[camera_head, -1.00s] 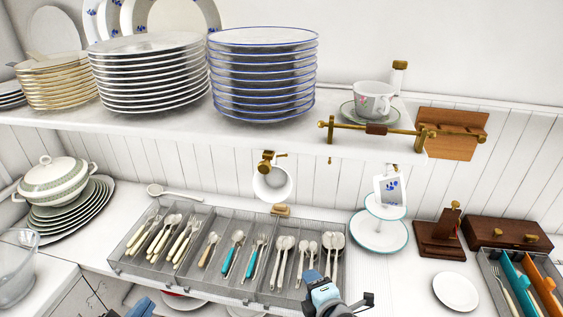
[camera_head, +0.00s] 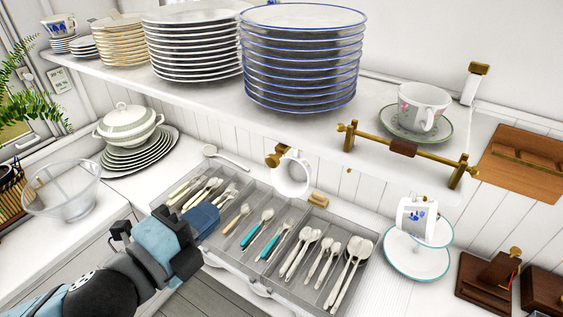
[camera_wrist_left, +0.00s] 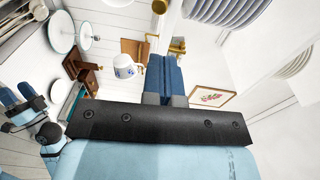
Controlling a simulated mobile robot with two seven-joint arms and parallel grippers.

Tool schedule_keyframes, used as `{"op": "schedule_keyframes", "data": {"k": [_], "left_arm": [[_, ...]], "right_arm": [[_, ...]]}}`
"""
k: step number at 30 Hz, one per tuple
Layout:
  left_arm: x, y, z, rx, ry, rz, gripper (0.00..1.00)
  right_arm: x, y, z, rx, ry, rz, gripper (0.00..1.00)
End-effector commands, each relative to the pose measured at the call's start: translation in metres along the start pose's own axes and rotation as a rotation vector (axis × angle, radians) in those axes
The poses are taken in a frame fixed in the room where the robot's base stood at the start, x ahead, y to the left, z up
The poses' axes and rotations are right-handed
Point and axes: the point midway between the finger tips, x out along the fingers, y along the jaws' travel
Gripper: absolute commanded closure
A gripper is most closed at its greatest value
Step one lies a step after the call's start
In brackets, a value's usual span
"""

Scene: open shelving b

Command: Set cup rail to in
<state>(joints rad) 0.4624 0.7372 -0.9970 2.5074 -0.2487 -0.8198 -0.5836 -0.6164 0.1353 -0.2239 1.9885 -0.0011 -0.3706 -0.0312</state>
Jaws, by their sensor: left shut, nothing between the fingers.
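A brass rail with a brown grip in its middle (camera_head: 403,148) runs along the front edge of the upper shelf, on brass end posts. I take it to be the cup rail; whether it is in or out I cannot tell. A white mug (camera_head: 292,177) hangs below the shelf by a brass fitting (camera_head: 277,156). A second mug with a blue motif (camera_head: 416,217) is farther right, also in the left wrist view (camera_wrist_left: 123,66). My left gripper (camera_head: 203,217) is shut and empty, in front of the cutlery tray, apart from the rail; its blue fingers (camera_wrist_left: 163,78) are together. Part of my right gripper (camera_wrist_left: 20,95) shows in the wrist view.
Plate stacks (camera_head: 303,65) and a cup on a saucer (camera_head: 420,112) stand on the upper shelf (camera_head: 225,108).

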Motion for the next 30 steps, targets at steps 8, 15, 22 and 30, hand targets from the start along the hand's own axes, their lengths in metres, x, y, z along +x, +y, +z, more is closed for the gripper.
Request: {"op": "schedule_keyframes", "data": {"k": [8,15,22,30], "left_arm": [[0.022,-0.001,0.0,0.011,0.001,-0.005,1.0],[0.073,-0.005,-0.001,0.009,0.001,-0.002,1.0],[0.116,-0.005,0.0,0.01,0.0,-0.001,1.0],[0.138,-0.002,0.0,0.009,0.0,-0.001,1.0]], "right_arm": [[0.002,-0.002,0.006,0.024,0.001,-0.004,0.46],[-0.007,0.0,-0.007,0.022,0.0,0.001,0.46],[-0.014,0.002,-0.015,0.021,0.0,0.006,0.46],[-0.016,0.003,-0.019,0.019,0.001,0.009,0.46]]}}
